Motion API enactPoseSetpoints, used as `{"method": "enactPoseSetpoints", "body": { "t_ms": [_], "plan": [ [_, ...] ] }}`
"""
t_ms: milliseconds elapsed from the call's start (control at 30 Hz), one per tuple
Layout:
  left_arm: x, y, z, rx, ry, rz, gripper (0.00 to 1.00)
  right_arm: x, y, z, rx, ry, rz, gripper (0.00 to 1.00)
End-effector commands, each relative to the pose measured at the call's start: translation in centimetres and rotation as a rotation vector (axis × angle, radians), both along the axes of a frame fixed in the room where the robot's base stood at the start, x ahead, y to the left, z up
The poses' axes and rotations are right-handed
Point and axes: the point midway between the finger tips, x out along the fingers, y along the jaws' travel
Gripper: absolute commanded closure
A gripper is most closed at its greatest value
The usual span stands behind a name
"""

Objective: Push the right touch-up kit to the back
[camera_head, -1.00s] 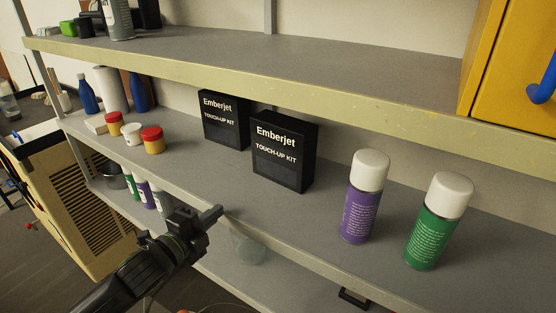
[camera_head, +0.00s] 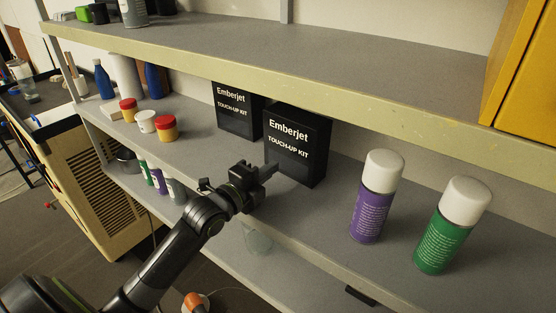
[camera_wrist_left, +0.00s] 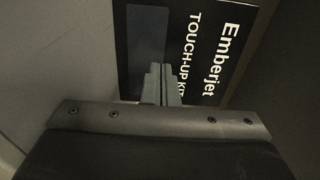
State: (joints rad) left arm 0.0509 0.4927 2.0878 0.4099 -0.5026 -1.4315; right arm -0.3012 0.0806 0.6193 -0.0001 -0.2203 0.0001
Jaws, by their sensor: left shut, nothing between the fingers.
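The right touch-up kit (camera_head: 296,146) is a black upright box with white lettering on the middle shelf, beside the left touch-up kit (camera_head: 237,109), a similar box set to its left. My left gripper (camera_head: 270,172) is shut and empty, its fingertips at the lower front of the right kit. In the left wrist view the shut fingers (camera_wrist_left: 162,84) overlap the front of the right kit (camera_wrist_left: 196,40). I cannot tell whether they touch it. My right gripper is not in view.
A purple spray can (camera_head: 374,197) and a green spray can (camera_head: 452,226) stand to the right on the same shelf. Small paint jars (camera_head: 147,122) stand to the left. The upper shelf (camera_head: 300,80) hangs above the kits. A yellow cabinet (camera_head: 520,80) is at upper right.

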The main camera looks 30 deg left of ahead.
Motion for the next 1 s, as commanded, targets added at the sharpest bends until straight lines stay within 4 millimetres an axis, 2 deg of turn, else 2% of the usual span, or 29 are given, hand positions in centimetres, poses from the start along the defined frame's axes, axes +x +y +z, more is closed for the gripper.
{"method": "enactPoseSetpoints", "body": {
  "t_ms": [100,300,733,867,1000],
  "plan": [
    [1.7,-0.4,0.3,-0.004,0.0,0.001,1.0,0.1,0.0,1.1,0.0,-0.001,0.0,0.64],
    [3.1,-0.6,0.1,-0.002,0.001,0.001,1.0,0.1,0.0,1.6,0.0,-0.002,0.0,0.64],
    [3.4,-0.7,-0.1,0.001,0.001,0.001,1.0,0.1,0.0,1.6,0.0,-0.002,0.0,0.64],
    [4.0,-0.8,-0.3,0.001,-0.002,0.0,1.0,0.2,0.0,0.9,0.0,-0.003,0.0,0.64],
    [5.8,-1.2,-0.6,-0.001,-0.004,0.0,1.0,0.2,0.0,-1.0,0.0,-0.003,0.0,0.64]
  ]
}}
